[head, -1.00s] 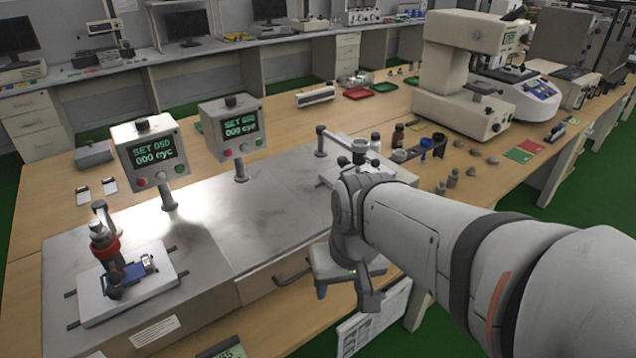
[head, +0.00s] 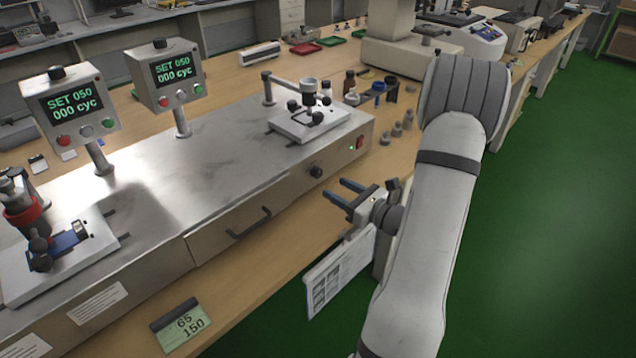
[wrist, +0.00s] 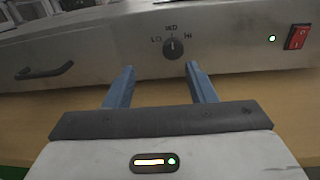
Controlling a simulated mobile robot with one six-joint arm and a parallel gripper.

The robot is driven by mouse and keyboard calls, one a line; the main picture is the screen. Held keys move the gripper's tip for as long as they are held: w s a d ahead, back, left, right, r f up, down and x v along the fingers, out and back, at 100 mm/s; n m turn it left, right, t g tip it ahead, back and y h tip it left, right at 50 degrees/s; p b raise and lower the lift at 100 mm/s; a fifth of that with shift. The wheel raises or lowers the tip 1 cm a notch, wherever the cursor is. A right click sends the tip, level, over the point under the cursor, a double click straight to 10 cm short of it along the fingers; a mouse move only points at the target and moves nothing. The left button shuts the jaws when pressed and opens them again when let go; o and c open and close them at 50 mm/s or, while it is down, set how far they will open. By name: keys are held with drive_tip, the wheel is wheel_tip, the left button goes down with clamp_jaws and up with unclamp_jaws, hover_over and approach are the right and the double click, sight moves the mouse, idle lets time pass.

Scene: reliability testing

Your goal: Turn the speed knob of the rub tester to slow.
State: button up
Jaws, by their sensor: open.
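The rub tester (head: 218,212) is a long grey metal bench unit. Its black round speed knob (head: 316,172) sits on the front face at the right end. My gripper (head: 338,192) is open and empty, in front of the face and a little below the knob. In the wrist view the blue fingers (wrist: 158,70) point at the face on either side of the knob's position, apart from it.
A red power switch (wrist: 297,37) with a green lamp is right of the knob. A drawer handle (head: 248,222) projects to the left. Small weights (head: 397,130) stand behind.

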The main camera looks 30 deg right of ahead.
sight(319, 175)
drive_tip(key=shift+w+d+f+m+h, duration=0.1)
drive_tip(key=shift+d+f+m+h, duration=0.25)
drive_tip(key=shift+d, duration=0.2)
drive_tip(key=shift+w+t, duration=0.3)
drive_tip(key=shift+w, duration=0.05)
drive_tip(key=x, duration=0.7)
drive_tip(key=shift+s, duration=0.1)
drive_tip(key=shift+c, duration=0.3)
